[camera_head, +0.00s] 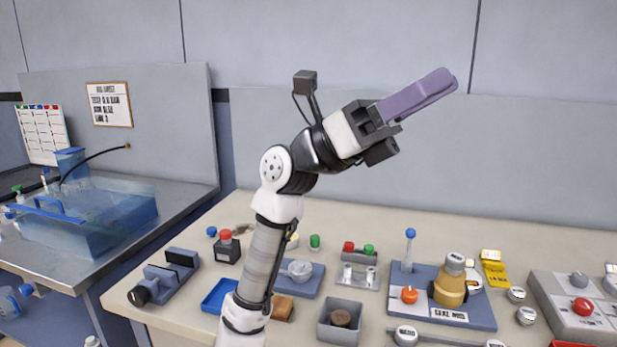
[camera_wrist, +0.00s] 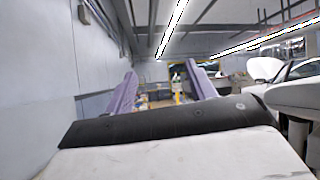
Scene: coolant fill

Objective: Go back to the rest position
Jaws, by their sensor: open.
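My gripper (camera_head: 425,92) is raised above the bench in the head view, in front of the grey wall panel. Its purple fingers point up and to the right. In the wrist view the two purple fingers of my gripper (camera_wrist: 163,80) stand well apart with nothing between them. The gripper is open, empty and touches nothing.
Below is a beige bench (camera_head: 375,222) crowded with small fixtures. A blue base plate (camera_head: 470,316) carries a blue-knobbed lever and a tan bottle. A control box (camera_head: 560,300) with a red button is at right. A clear blue tank (camera_head: 110,215) stands on the left table.

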